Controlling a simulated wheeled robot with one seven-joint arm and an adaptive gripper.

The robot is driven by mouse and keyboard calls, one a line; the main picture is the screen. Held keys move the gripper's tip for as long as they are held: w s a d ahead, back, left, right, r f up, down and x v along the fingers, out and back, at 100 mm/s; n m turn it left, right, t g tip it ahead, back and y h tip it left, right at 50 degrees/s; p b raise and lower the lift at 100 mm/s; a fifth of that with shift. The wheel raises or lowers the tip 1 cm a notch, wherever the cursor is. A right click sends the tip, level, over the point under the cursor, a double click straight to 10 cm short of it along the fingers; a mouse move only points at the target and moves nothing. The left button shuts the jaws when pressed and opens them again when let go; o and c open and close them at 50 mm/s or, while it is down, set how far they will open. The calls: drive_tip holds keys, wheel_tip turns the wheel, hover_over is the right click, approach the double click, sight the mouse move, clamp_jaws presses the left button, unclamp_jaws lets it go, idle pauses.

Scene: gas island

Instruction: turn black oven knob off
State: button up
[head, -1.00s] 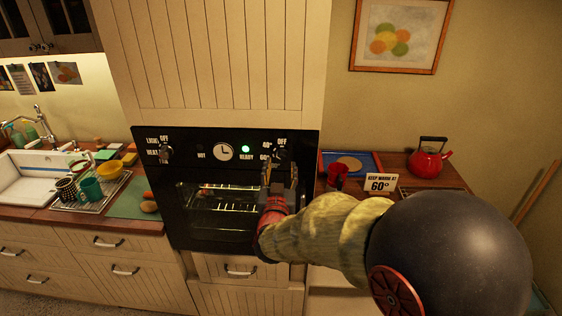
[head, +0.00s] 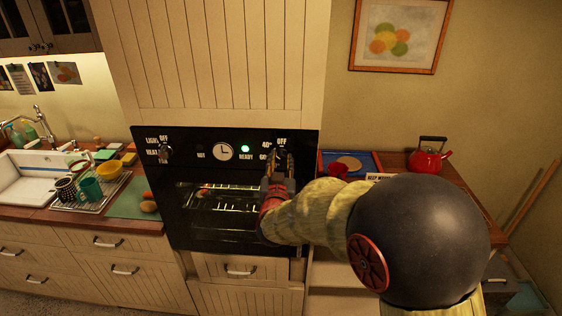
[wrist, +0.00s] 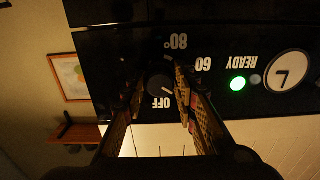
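The black oven knob (head: 281,151) is at the right end of the black oven panel, under an OFF label and beside 40 and 60 marks. In the wrist view, turned upside down, the dark knob (wrist: 160,82) lies between my fingertips, with OFF, 60 and 80° around it. A small pale mark shows on it; its exact direction is hard to tell. My gripper (head: 280,162) is in front of the knob. In the wrist view my gripper (wrist: 158,84) is open, one finger on each side of the knob; contact is not clear.
A second oven knob (head: 164,154) sits at the panel's left end. A green READY light (head: 245,149) is lit by the clock (head: 223,151). The sink (head: 25,180) is left.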

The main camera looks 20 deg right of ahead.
drive_tip(key=c, duration=0.6)
drive_tip(key=shift+f+m+b, duration=0.1)
drive_tip(key=shift+m+b, duration=0.2)
drive_tip(key=shift+b, duration=0.25)
drive_tip(key=m+b, duration=0.3)
drive_tip(key=b, duration=0.2)
drive_tip(key=shift+f, duration=0.2)
drive_tip(key=m+b, duration=0.4)
drive_tip(key=b, duration=0.1)
drive_tip(key=shift+a+m, duration=0.1)
drive_tip(key=shift+m, duration=0.3)
drive_tip(key=m+b, duration=0.2)
drive_tip(key=shift+r+b, duration=0.2)
drive_tip(key=shift+b, duration=0.1)
drive_tip(key=shift+m, duration=0.4)
drive_tip(key=o, duration=1.1)
drive_tip(key=shift+r, duration=0.1)
